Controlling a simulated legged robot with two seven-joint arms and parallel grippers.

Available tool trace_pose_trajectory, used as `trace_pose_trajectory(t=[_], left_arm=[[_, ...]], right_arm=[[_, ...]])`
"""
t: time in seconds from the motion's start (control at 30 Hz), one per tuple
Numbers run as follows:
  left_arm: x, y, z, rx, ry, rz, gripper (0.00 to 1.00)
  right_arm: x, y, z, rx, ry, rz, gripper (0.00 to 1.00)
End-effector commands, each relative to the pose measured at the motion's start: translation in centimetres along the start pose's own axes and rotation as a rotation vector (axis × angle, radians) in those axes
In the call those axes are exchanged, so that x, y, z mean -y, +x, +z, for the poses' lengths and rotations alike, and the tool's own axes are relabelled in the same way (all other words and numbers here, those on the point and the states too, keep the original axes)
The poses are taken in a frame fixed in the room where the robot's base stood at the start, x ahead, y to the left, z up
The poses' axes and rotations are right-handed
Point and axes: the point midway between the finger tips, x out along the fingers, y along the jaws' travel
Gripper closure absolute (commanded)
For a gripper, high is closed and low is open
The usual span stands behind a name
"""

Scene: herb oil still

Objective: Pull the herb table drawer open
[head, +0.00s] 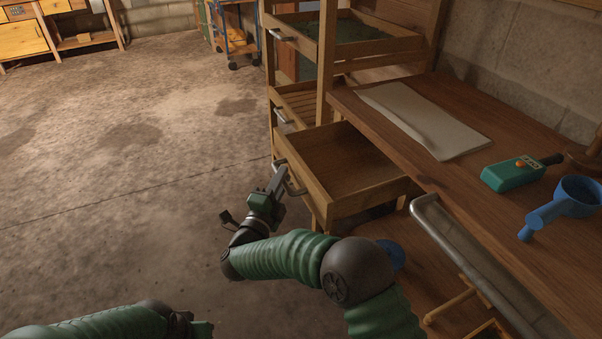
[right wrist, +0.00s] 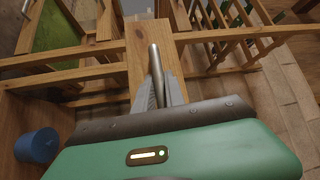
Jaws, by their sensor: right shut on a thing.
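The wooden drawer (head: 343,160) stands pulled out at the left end of the wooden table (head: 465,95), its bare inside showing. Its metal handle (head: 292,183) is on the front face. My right gripper (head: 281,182) is at this handle, shut on it. In the right wrist view the handle (right wrist: 155,62) runs between the two fingers (right wrist: 158,92), against the wooden drawer front (right wrist: 138,58).
On the table lie a pale cloth (head: 425,120), a green device (head: 513,174) and a blue scoop (head: 575,197). A metal rail (head: 470,252) runs along the table's front. A wooden rack (head: 325,65) with trays stands behind. The floor (head: 130,180) to the left is clear.

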Motion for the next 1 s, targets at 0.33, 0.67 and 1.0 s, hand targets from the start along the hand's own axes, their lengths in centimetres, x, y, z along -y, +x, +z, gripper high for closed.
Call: trace_pose_trajectory(t=[0.33, 0.67, 1.0], left_arm=[[0.0, 0.1, 0.0, 0.0, 0.0, 0.0, 1.0], [0.0, 0.1, 0.0, 0.0, 0.0, 0.0, 1.0], [0.0, 0.1, 0.0, 0.0, 0.0, 0.0, 1.0]], right_arm=[[-0.3, -1.6, 1.4, 0.0, -0.006, 0.013, 1.0], [-0.3, -1.6, 1.4, 0.0, -0.006, 0.013, 0.83], [0.1, -1.5, 1.4, -0.001, -0.002, 0.006, 0.64]])
